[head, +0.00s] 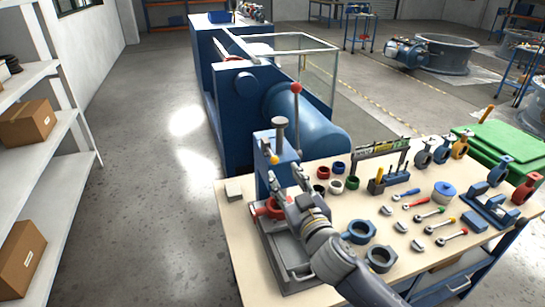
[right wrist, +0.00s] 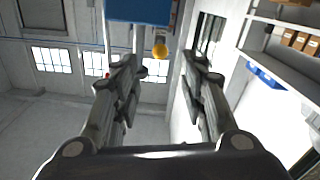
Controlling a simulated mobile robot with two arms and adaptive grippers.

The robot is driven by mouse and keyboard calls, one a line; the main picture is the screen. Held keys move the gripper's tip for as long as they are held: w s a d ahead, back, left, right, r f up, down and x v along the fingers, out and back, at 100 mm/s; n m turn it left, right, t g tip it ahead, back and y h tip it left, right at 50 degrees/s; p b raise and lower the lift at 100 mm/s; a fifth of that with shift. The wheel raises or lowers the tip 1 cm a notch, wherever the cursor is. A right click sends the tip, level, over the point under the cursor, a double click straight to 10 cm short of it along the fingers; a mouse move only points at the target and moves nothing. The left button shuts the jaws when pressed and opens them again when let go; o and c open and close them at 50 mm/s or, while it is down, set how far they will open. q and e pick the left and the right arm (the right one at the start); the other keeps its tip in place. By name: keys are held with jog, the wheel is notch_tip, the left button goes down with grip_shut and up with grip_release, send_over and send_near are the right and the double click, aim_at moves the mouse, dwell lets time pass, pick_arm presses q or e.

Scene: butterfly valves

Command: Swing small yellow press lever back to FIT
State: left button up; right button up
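The blue press (head: 266,150) stands at the near left of the workbench. The small yellow lever knob (head: 274,159) shows on its front side. In the right wrist view the yellow knob (right wrist: 160,51) hangs below the blue press body (right wrist: 138,10), between the fingertip lines. My right gripper (head: 286,180) is open and empty, close in front of the press; its two fingers (right wrist: 160,62) are spread apart. I cannot tell whether they reach around the knob. A long lever with a red ball (head: 296,88) rises beside the press. My left gripper is not in view.
A red ring-shaped part (head: 270,208) sits at the press base, near my right gripper. Blue valve rings (head: 360,232), tools and colored cups (head: 337,168) lie on the workbench (head: 235,215). A large blue machine (head: 300,120) stands behind. Floor at left is clear.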

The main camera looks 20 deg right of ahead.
aim_at(276, 162)
jog(key=w+p, duration=0.2)
jog(key=w, duration=0.6)
jog(key=shift+w+a, duration=0.15)
jog(key=shift+w, duration=0.1)
jog(key=shift+w+f+p, duration=0.15)
jog(key=shift+w+p, duration=0.3)
jog(key=shift+w, duration=0.6)
grip_shut()
